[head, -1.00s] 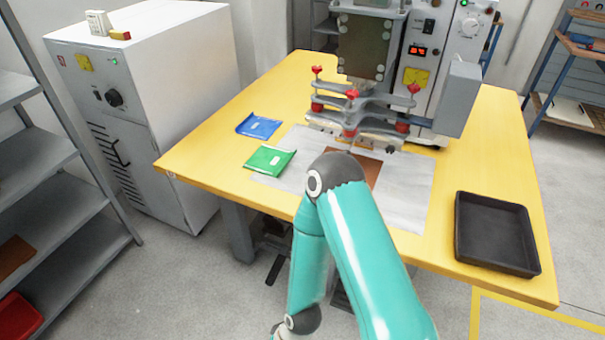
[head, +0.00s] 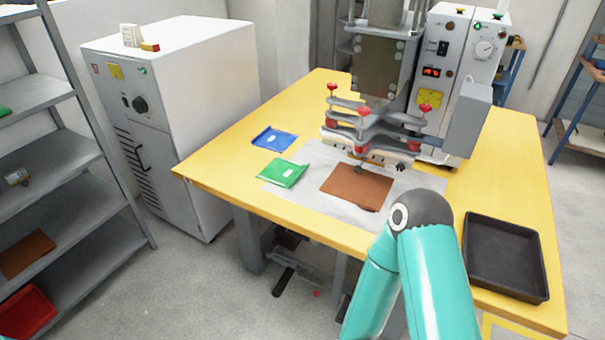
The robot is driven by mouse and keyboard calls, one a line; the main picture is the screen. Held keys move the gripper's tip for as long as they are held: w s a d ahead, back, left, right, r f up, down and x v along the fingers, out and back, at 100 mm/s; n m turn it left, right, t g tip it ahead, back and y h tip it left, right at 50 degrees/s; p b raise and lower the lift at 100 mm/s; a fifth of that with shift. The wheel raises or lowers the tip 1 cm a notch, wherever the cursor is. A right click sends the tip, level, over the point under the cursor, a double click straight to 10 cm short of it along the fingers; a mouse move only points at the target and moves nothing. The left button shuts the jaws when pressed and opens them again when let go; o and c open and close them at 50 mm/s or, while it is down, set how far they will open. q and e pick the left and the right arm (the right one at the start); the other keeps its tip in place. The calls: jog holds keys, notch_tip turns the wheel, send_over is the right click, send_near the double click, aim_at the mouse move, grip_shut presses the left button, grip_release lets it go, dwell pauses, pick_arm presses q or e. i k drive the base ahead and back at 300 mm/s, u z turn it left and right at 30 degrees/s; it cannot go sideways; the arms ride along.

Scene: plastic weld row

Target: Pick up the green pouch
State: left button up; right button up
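The green pouch (head: 282,173) lies flat on the yellow table (head: 215,165), at the left edge of a pale grey sheet (head: 310,205). It has a small white label and nothing covers it. Neither of my grippers shows in the head view. A teal arm of mine with a dark joint comes up from the bottom right, in front of the table's front edge, and its gripper end is out of sight.
A blue pouch (head: 274,138) lies behind the green one. A brown sheet (head: 357,187) lies under the welding press (head: 375,125), whose red-knobbed plates stand right of the pouches. A black tray (head: 503,258) sits at the right. A grey shelf (head: 70,170) stands at the left.

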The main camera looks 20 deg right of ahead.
aim_at(284, 173)
jog(key=z, duration=0.1)
jog(key=i, duration=1)
jog(key=u, duration=0.05)
